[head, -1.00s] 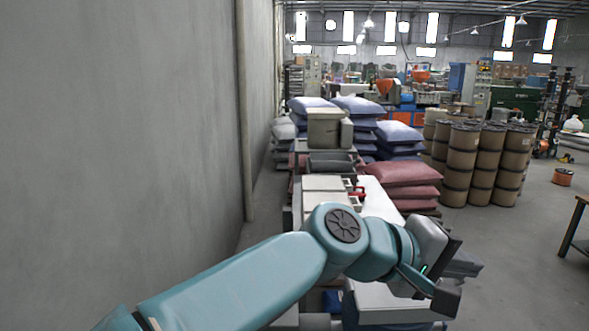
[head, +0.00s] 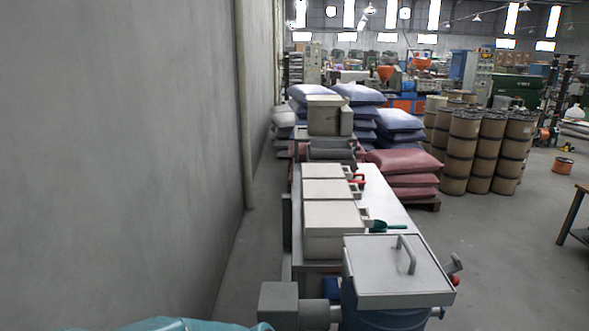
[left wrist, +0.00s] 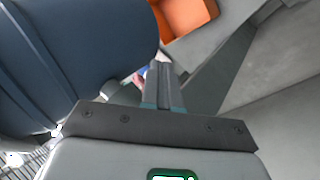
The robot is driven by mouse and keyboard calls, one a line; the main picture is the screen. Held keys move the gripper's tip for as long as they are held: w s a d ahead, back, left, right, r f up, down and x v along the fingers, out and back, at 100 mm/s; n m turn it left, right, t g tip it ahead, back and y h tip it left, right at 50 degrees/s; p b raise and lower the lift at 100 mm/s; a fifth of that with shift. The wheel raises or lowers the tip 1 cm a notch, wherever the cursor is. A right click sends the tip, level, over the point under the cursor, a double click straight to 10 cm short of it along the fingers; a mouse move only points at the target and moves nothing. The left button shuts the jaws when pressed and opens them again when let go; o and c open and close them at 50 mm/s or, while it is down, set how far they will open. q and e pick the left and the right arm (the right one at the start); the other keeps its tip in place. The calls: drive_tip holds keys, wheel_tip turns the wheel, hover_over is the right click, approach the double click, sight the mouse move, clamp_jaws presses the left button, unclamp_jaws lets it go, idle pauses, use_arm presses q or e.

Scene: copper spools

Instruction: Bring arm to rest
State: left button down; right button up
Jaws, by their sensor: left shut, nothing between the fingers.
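My left gripper (left wrist: 160,78) shows in the left wrist view, its two fingers together with nothing between them. A large dark blue rounded vessel (left wrist: 75,60) fills the left side of that view, close beside the fingers. In the head view only a teal part of my left arm shows at the bottom left edge; the gripper itself is out of that picture. My right gripper is in neither view.
A blue drum with a grey lid (head: 395,270) stands close in front. Behind it are pale boxes (head: 333,220) on a white table (head: 388,198). A grey wall (head: 120,150) runs along the left. An orange bin (left wrist: 183,14) shows in the wrist view.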

use_arm(q)
drive_tip(key=s+a+f+g+y, duration=0.1)
drive_tip(key=s+a+f, duration=0.25)
drive_tip(key=f, duration=0.25)
drive_tip(key=s+a+f+y, duration=0.1)
drive_tip(key=s+a+f, duration=0.2)
drive_tip(key=a+f, duration=0.2)
drive_tip(key=s+a+f+m+g, duration=0.1)
drive_tip(key=s+a+f, duration=0.2)
drive_tip(key=s, duration=0.6)
drive_tip(key=s+a+f+g, duration=0.1)
drive_tip(key=s+a+f, duration=0.3)
drive_tip(key=s, duration=0.4)
drive_tip(key=shift+s+f+m+g, duration=0.35)
drive_tip(key=shift+f+m+g, duration=0.05)
drive_tip(key=shift+f, duration=0.5)
